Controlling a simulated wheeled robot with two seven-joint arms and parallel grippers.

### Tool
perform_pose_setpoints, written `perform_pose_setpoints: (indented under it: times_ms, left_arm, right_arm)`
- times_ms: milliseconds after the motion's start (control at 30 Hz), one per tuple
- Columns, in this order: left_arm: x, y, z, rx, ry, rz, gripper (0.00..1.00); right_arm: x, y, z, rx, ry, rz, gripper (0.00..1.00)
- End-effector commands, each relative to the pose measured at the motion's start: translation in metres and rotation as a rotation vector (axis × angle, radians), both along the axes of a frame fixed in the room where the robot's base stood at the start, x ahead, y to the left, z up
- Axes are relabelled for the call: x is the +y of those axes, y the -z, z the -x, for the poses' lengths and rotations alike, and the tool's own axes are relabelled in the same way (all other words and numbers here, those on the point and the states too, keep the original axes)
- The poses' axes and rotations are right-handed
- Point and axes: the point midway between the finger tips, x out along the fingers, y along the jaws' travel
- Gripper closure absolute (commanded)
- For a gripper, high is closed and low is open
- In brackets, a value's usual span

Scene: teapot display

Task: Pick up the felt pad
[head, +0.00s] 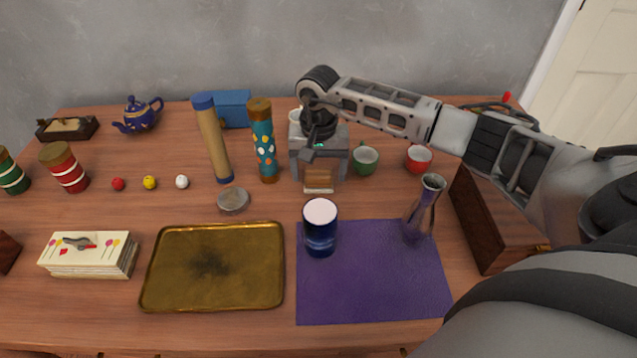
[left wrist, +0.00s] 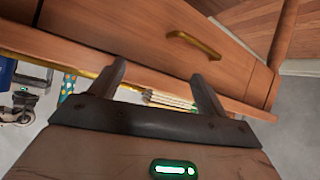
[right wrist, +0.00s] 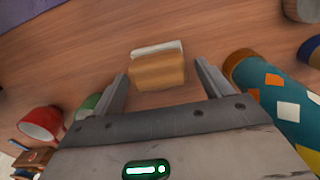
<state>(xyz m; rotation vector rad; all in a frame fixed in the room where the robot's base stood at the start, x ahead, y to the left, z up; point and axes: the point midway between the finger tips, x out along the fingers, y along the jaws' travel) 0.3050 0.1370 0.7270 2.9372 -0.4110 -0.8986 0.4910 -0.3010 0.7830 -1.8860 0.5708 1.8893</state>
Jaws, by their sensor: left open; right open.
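The felt pad (head: 318,181) looks like a small tan block with a pale layer along one side. It lies on the wooden table near the middle. My right gripper (head: 319,174) is open above it, pointing down. In the right wrist view the pad (right wrist: 158,72) shows between the two spread fingers of that gripper (right wrist: 162,69), with visible gaps on both sides. My left gripper (left wrist: 158,69) is open and empty in the left wrist view, with the table's drawer front beyond it. It is not in the head view.
A patterned teal tube (head: 263,145) stands close left of the right gripper. A green cup (head: 365,159) and a red cup (head: 418,158) are to its right. A dark blue canister (head: 320,238) stands in front, on a purple mat (head: 370,290). A brass tray (head: 214,290) lies front left.

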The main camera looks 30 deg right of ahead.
Motion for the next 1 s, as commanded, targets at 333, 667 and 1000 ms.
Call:
perform_pose_setpoints:
  times_ms: [333, 667, 1000]
  left_arm:
    - [0.0, -0.003, 0.0, -0.003, -0.003, 0.001, 0.24]
    - [0.001, -0.001, 0.001, 0.002, -0.004, -0.001, 0.24]
    - [0.004, -0.023, 0.004, 0.018, 0.002, -0.041, 0.24]
  right_arm:
    - [0.0, -0.002, 0.0, -0.001, 0.001, 0.001, 0.7]
    - [0.0, -0.005, -0.001, -0.002, 0.001, 0.0, 0.7]
    - [0.003, -0.054, 0.009, -0.002, -0.003, 0.002, 0.7]
